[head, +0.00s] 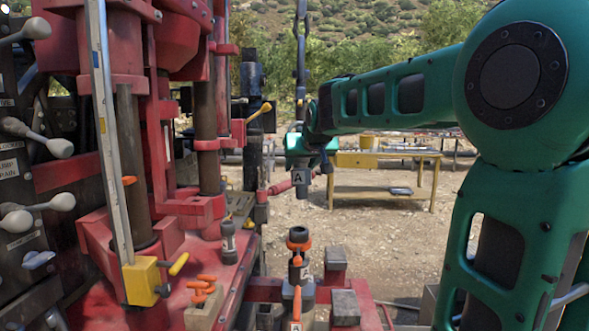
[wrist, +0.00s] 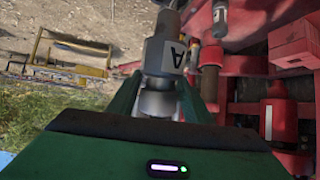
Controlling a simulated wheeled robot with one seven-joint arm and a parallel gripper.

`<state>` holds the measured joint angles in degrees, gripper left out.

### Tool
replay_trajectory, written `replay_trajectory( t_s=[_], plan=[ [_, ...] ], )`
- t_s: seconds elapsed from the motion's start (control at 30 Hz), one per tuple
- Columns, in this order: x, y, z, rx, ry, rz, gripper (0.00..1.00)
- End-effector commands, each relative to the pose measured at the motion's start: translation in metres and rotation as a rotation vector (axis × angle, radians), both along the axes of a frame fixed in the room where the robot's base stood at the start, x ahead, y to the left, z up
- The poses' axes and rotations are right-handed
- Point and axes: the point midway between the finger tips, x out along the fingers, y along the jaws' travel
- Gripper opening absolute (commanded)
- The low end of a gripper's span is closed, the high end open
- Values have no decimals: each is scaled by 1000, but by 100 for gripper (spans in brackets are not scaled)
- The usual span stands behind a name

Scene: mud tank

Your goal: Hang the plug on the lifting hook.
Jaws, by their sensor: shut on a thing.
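A dark hanging piece, apparently the lifting hook (head: 300,62), comes down from the top of the head view just above my gripper. Its lower end is close to or behind the gripper; whether they touch I cannot tell. The hook does not clearly show in the wrist view.
The red rig (head: 185,200) with levers fills the left. Below the plug stands a dark fitting with an orange collar (head: 298,240). A grey block (head: 345,305) is beside it. A yellow workbench (head: 383,190) stands behind on open gravel. Air around the plug looks mostly clear.

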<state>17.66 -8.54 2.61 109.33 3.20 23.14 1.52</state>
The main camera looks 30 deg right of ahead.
Motion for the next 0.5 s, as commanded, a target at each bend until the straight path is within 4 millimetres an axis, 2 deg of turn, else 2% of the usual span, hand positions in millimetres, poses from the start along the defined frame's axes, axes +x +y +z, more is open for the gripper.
replay_trajectory(
  t_s=[0.5],
  plan=[
    [19, -12, 1, -2, -6, 0, 0]
  ],
)
